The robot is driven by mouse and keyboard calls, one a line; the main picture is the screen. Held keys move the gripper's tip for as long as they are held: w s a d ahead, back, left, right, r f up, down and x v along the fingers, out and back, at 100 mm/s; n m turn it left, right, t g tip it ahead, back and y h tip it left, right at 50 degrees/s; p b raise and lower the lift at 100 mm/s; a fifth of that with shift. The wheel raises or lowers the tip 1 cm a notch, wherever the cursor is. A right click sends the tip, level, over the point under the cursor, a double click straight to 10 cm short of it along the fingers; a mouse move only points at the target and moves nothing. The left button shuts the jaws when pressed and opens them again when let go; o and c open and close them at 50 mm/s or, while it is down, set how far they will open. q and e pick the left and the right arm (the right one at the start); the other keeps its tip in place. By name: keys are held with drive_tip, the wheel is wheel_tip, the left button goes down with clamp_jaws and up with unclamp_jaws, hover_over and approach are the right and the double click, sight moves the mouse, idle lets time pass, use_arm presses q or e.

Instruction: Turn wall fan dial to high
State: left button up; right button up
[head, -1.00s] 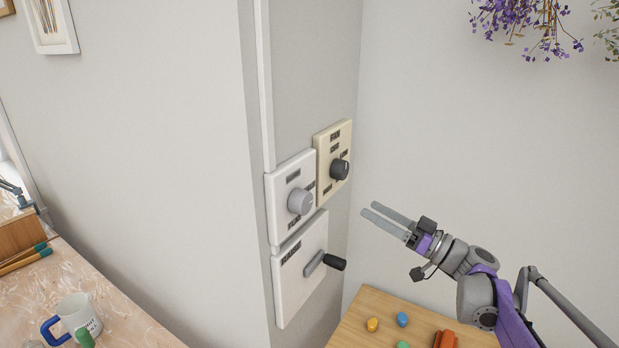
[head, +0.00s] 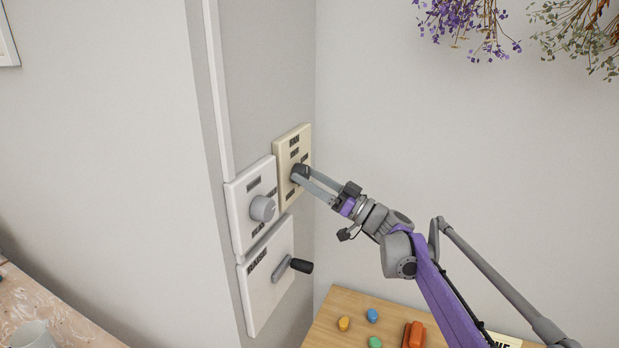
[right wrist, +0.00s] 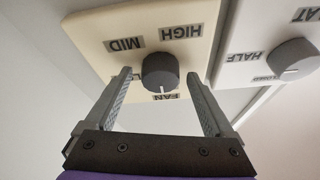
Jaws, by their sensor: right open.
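The fan dial is a dark round knob (right wrist: 160,72) on a cream wall plate (right wrist: 110,30), which carries MID, HIGH and FAN labels. In the right wrist view the plate appears upside down, and the knob's white mark points toward the FAN label. In the head view the cream plate (head: 292,140) is on the wall column, with the dark knob (head: 300,171) partly behind the fingers. My right gripper (right wrist: 160,85) is open, with one finger on each side of the knob and visible gaps. It also shows in the head view (head: 303,176). My left gripper is out of view.
A white plate (head: 236,200) with a light grey knob (head: 262,208) sits beside the fan plate. Below it is a RAISE plate (head: 255,300) with a black-handled crank (head: 300,266). A wooden table (head: 340,302) with small coloured items is below.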

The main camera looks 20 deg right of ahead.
drive_tip(key=shift+c, duration=0.3)
drive_tip(key=c, duration=1.3)
